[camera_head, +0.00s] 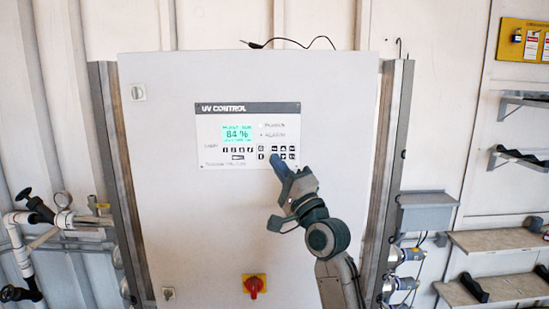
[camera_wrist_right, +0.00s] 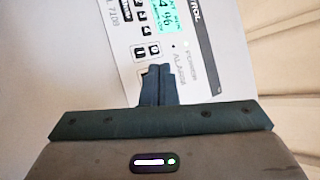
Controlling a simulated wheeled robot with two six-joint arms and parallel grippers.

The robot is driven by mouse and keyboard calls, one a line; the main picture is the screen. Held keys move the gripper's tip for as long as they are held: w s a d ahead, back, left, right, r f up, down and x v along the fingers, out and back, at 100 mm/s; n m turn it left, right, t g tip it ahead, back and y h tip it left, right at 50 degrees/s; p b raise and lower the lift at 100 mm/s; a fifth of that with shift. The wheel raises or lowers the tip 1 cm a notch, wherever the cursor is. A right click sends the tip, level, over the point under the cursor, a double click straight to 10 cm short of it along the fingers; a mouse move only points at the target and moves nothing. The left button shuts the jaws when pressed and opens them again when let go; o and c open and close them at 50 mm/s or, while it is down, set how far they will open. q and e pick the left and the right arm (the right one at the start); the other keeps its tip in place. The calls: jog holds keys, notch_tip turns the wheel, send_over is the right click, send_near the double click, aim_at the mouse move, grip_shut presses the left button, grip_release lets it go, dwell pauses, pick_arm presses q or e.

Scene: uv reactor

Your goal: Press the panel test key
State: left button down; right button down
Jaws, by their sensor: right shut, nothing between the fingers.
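The UV CONTROL panel (camera_head: 210,135) is on the front of a large grey cabinet. It has a lit green display (camera_head: 237,133) reading 84 % and rows of small dark-framed keys (camera_head: 238,150). The key labels are too small to read, so I cannot tell which is the test key. My right gripper (camera_head: 276,160) is shut and empty, its fingertips over the lower right keys. In the right wrist view the shut fingertips (camera_wrist_right: 159,70) point at the panel (camera_wrist_right: 120,62) beside several keys (camera_wrist_right: 146,30). I cannot tell whether they touch. My left gripper is not in view.
The cabinet door (camera_head: 190,230) carries a red rotary switch (camera_head: 254,286) on a yellow plate low down and a small lock (camera_head: 138,92) at upper left. Pipes with valves (camera_head: 40,215) stand at left; shelves (camera_head: 495,240) are at right. A thin cable lies on top.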

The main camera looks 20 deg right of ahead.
jog(key=shift+w, duration=0.15)
dwell(0.4)
jog(key=shift+w+d, duration=0.1)
jog(key=shift+w, duration=0.2)
jog(key=shift+w, duration=0.2)
dwell(0.5)
jog(key=shift+s+r, duration=0.1)
jog(key=shift+s+p, duration=0.4)
jog(key=shift+s, duration=0.2)
